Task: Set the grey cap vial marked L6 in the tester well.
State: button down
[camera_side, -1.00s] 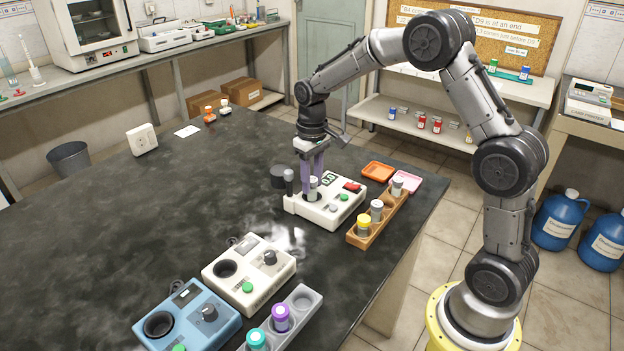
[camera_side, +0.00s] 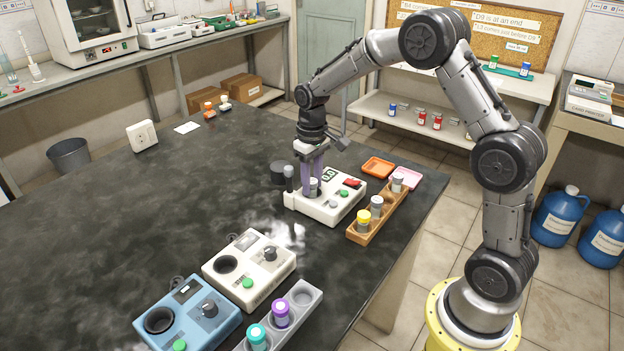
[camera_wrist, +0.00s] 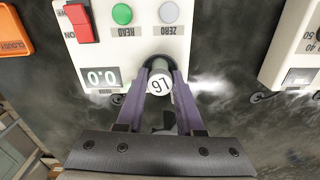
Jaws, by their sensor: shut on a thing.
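The white tester (camera_side: 333,212) stands at the middle of the bench, its display reading 0.0 in the wrist view (camera_wrist: 102,78). My gripper (camera_side: 315,179) is over its left part, fingers pointing down. It is shut on the grey cap vial (camera_side: 314,185). In the wrist view the vial's cap (camera_wrist: 159,84) shows its L6 mark upside down between the purple fingertips (camera_wrist: 160,76). The vial looks upright, at the tester's well. Its lower part and most of the well are hidden, so I cannot tell how deep it sits.
A wooden rack (camera_side: 363,238) with one yellow cap and two grey cap vials is right of the tester. Orange (camera_side: 378,167) and pink (camera_side: 406,178) trays lie behind. Another white device (camera_side: 250,271) and a blue one (camera_side: 187,314) stand nearer.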

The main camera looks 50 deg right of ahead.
jog(key=shift+f, duration=0.1)
jog(key=shift+c, duration=0.3)
grip_release()
dwell(0.4)
jog(key=shift+r, duration=3)
